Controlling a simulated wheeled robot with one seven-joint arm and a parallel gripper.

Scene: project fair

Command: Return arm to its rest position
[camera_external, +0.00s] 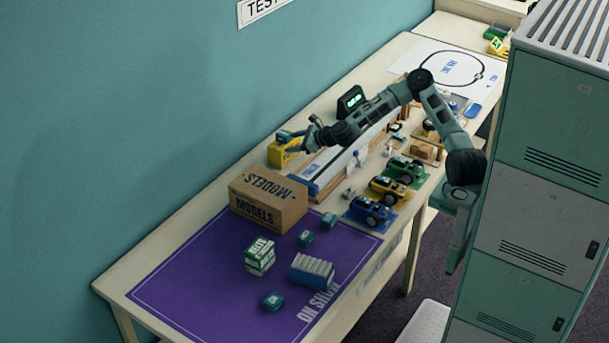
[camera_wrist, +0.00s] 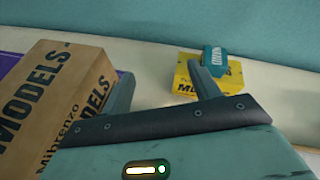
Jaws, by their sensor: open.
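My gripper (camera_external: 298,143) is at the end of my outstretched arm, above the back part of the table. A yellow box (camera_external: 281,157) stands near the wall, with a small teal block (camera_external: 285,136) on top. In the wrist view the yellow box (camera_wrist: 232,79) and teal block (camera_wrist: 216,60) appear just beyond the right finger, which overlaps the box. I cannot tell whether that finger touches the box.
A cardboard MODELS box (camera_external: 268,204) stands left of the gripper. A purple mat (camera_external: 190,265) holds several small boxes. A long ramp-like board (camera_external: 335,170), a dark display (camera_external: 350,101) and several toy cars (camera_external: 388,189) lie around my arm. A locker (camera_external: 545,150) stands at right.

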